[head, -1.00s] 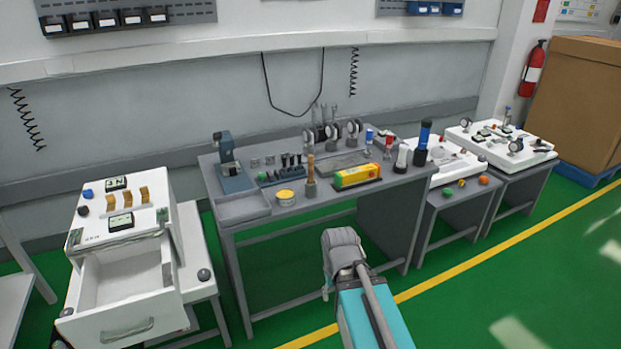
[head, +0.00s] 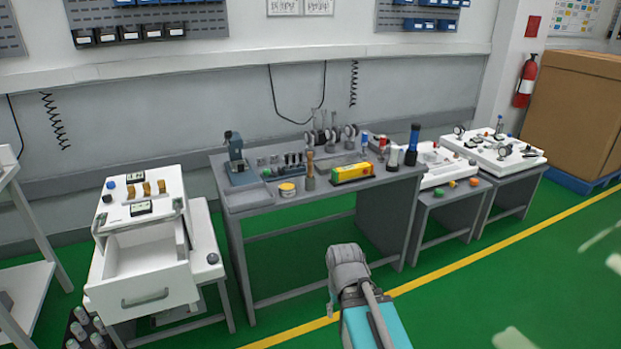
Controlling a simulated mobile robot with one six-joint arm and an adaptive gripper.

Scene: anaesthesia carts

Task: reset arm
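My arm (head: 368,318), with a teal link and a grey rounded joint (head: 347,266), rises from the bottom edge of the head view, right of centre. It stands over the green floor in front of the grey workbench (head: 262,214). No fingers of my gripper can be made out, so whether it is open or holds anything is not shown.
A white cart (head: 150,224) with an open, empty-looking drawer (head: 146,284) stands left. Tools crowd the workbench. Two small tables with white panels (head: 510,160) stand right, before a large brown box (head: 585,110). The floor (head: 520,270) at lower right is clear.

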